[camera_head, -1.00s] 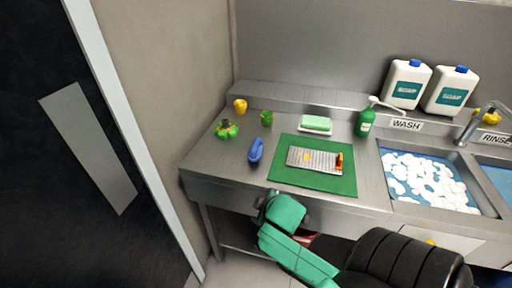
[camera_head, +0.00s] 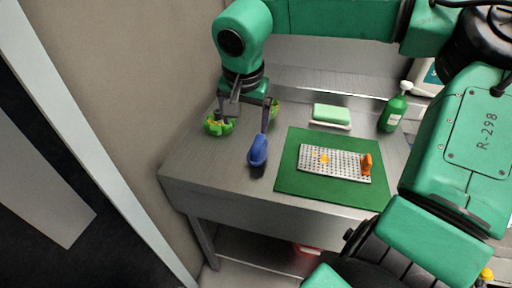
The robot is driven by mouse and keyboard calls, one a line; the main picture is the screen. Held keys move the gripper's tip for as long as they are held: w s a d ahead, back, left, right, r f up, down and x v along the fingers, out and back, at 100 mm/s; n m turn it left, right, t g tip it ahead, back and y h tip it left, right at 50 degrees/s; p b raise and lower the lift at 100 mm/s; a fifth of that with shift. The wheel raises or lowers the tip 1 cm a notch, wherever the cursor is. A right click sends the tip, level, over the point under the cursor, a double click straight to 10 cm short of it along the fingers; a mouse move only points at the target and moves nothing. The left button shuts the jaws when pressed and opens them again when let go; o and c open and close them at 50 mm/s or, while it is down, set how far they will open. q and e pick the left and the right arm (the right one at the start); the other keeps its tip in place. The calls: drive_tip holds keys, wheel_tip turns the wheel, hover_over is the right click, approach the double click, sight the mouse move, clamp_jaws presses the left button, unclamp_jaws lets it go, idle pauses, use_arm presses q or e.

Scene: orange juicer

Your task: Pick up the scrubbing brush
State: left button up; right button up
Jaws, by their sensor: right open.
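The scrubbing brush (camera_head: 257,152) is the blue item on the steel counter, left of the green mat. My right gripper (camera_head: 246,120) comes down from above with its fingers apart and nothing between them. Its right finger overlaps the far end of the brush in the picture; I cannot tell whether they touch. Its left finger is above the counter near a green, flower-like item. My left gripper is not in view.
The green mat (camera_head: 298,185) holds a perforated metal plate (camera_head: 340,168) with an orange piece (camera_head: 366,164). The green flower-like item (camera_head: 219,126) is left of the brush. A green sponge (camera_head: 332,114) and a green soap bottle (camera_head: 392,113) stand behind the mat. Counter in front of the brush is clear.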

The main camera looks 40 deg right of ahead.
sight(258, 142)
drive_tip(key=shift+h, duration=0.7)
drive_tip(key=p+x, duration=0.1)
drive_tip(key=x, duration=0.3)
drive_tip(key=s+d+p+x, duration=0.1)
drive_tip(key=x, duration=0.3)
drive_tip(key=p+x, duration=0.1)
drive_tip(key=x, duration=0.3)
drive_tip(key=shift+s+d+f, duration=0.1)
drive_tip(key=shift+d+f, duration=0.15)
drive_tip(key=shift+d, duration=0.2)
drive_tip(key=shift+d+f, duration=0.1)
drive_tip(key=shift+f, duration=0.2)
drive_tip(key=shift+r, duration=0.1)
clamp_jaws()
drive_tip(key=shift+r, duration=0.1)
wheel_tip(258, 142, up, 20)
drive_tip(key=b, duration=0.1)
